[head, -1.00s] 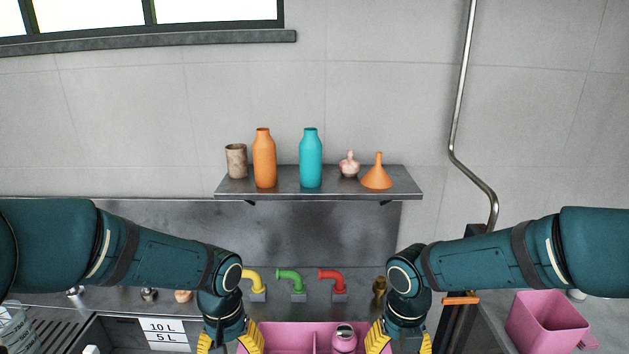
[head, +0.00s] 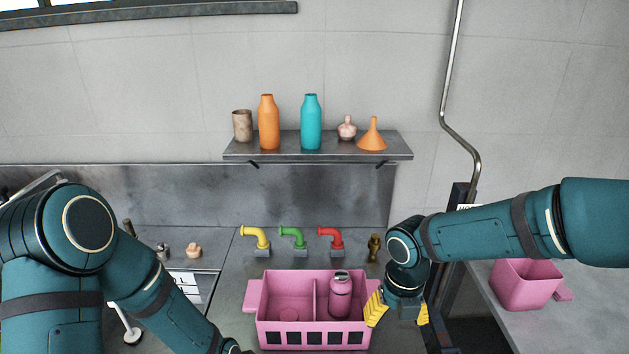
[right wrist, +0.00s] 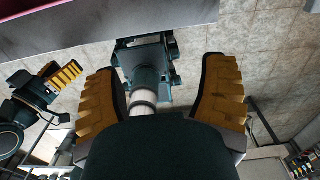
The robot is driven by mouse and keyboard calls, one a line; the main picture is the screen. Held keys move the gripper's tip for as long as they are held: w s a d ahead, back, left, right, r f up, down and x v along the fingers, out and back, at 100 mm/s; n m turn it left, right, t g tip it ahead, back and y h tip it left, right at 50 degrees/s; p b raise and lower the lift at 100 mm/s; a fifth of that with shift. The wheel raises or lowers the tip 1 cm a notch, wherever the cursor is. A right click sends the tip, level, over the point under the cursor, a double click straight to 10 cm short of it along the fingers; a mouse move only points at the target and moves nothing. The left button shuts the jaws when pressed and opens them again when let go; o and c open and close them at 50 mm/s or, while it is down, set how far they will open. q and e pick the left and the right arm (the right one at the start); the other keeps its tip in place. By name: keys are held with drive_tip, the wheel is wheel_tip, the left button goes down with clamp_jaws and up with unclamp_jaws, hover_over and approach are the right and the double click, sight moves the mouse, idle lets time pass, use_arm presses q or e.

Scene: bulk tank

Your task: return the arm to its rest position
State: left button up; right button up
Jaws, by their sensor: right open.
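My right gripper (head: 398,315) is open and empty, pointing down just beyond the right end of the pink crate (head: 312,327). In the right wrist view its two yellow fingers (right wrist: 163,75) stand wide apart with nothing between them. My left arm bends down at the lower left of the head view, and its far end leaves the bottom edge, so its fingers are hidden there. Yellow fingers of my left gripper (right wrist: 52,80) show at the left of the right wrist view; their opening is unclear. A pink bottle (head: 340,296) stands in the crate's right compartment.
Yellow (head: 255,238), green (head: 293,238) and red (head: 331,238) taps line the counter behind the crate. A shelf (head: 318,156) above holds bottles, a cup and a funnel. A pink bin (head: 525,287) stands at right. A metal pipe (head: 449,90) runs down the wall.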

use_arm(q)
drive_tip(key=s+f+b, duration=0.3)
drive_tip(key=f+b, duration=0.3)
drive_tip(key=f, duration=0.4)
drive_tip(key=shift+s+d+n+t, duration=0.15)
drive_tip(key=shift+s+n+t, duration=0.15)
drive_tip(key=shift+n, duration=0.1)
use_arm(e)
drive_tip(key=s+a+f+n+y, duration=0.1)
drive_tip(key=s+f+n, duration=0.2)
drive_tip(key=f+n, duration=0.6)
drive_tip(key=s+a+f+n+t+y, duration=0.1)
drive_tip(key=s+a+f+n, duration=0.1)
drive_tip(key=f+n, duration=0.8)
drive_tip(key=s+a+f+n+t+y, duration=0.1)
drive_tip(key=s+f+n, duration=0.3)
drive_tip(key=f+n, duration=0.5)
drive_tip(key=a+n+y, duration=0.1)
drive_tip(key=n, duration=0.5)
drive_tip(key=shift+s+a+f, duration=0.2)
drive_tip(key=shift+s+f, duration=0.15)
drive_tip(key=shift+s, duration=0.05)
use_arm(q)
drive_tip(key=shift+w, duration=0.1)
